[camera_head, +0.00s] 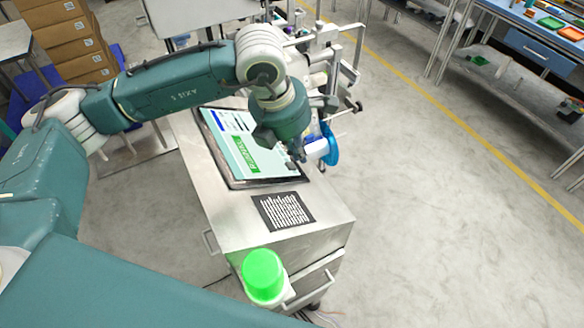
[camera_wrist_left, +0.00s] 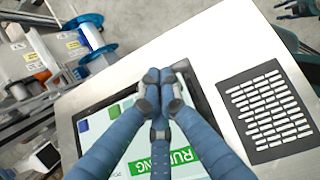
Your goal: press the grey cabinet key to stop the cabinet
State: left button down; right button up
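A tilted touch screen (camera_head: 235,170) lies on the steel cabinet (camera_head: 235,225), with a green banner on it that reads as running in the left wrist view (camera_wrist_left: 183,158). I cannot make out a grey key; the fingers cover part of the screen. My left gripper (camera_head: 298,154) is over the screen's far right part, and its fingers are together and empty in the left wrist view (camera_wrist_left: 160,76). I cannot tell if they touch the screen.
A black pad with white marks (camera_head: 284,211) lies on the cabinet top. A lit green lamp (camera_head: 263,275) stands at the cabinet's near end. A blue reel (camera_head: 329,146) and machine parts stand beyond the gripper. Open floor lies to the right.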

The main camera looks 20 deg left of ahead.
jog(key=shift+a, duration=0.6)
jog(key=shift+d, duration=0.4)
pick_arm(q)
jog(key=shift+f, duration=0.1)
pick_arm(e)
jog(key=shift+f, duration=0.2)
pick_arm(q)
jog(key=shift+s+a+f+b, duration=0.2)
jog(key=shift+f+b, duration=0.1)
jog(key=shift+b, duration=0.4)
pick_arm(e)
jog(key=shift+f, duration=0.6)
jog(key=shift+a, duration=0.2)
